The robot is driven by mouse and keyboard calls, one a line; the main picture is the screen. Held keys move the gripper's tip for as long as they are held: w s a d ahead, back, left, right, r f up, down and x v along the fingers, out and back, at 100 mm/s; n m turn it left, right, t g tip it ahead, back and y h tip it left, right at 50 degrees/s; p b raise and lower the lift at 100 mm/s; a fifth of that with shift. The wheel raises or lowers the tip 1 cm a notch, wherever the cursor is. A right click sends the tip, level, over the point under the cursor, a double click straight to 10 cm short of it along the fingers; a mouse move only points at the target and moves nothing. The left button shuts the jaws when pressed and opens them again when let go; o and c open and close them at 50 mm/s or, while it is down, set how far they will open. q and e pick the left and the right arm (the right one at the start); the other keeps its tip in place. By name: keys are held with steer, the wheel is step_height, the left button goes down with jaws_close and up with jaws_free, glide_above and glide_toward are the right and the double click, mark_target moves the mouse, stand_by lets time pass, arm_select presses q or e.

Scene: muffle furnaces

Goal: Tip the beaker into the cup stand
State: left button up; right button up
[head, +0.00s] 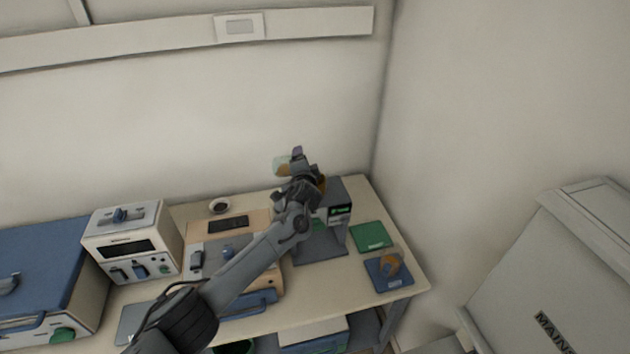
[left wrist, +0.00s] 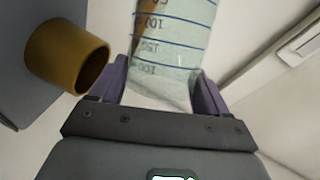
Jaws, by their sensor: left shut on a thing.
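My left gripper (head: 298,160) is shut on a clear graduated beaker (head: 282,165), raised in front of the back wall. The beaker has an orange-brown content, and in the left wrist view the beaker (left wrist: 172,50) sits between the purple fingers (left wrist: 162,88), with its printed marks upside down. It looks tilted; how far I cannot tell. The grey cup stand (head: 340,195) with a small green display is on the table, partly behind my left arm. A brown cup (left wrist: 65,55) shows beside the beaker in the left wrist view; in the head view my gripper mostly hides it.
A green mat (head: 370,236) and a blue mat (head: 380,280) with an orange item (head: 389,264) lie right of the stand. A white furnace (head: 128,240) and a blue box (head: 40,265) stand at left.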

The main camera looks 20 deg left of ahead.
stand_by(0.5)
arm_select(q)
steer(key=shift+d+f+m+b, duration=0.2)
steer(key=shift+f+m+b, duration=0.1)
steer(key=shift+m+b, duration=0.1)
steer(key=shift+c, duration=1.1)
steer(key=shift+s+d+f, duration=0.1)
steer(key=shift+f, duration=0.05)
steer(key=shift+s+d+f+m, duration=0.1)
steer(key=shift+s+f+m, duration=0.05)
steer(key=shift+m, duration=0.15)
steer(key=shift+d+f+m+y, duration=0.15)
steer(key=shift+m+y, duration=0.15)
steer(key=shift+y, duration=0.1)
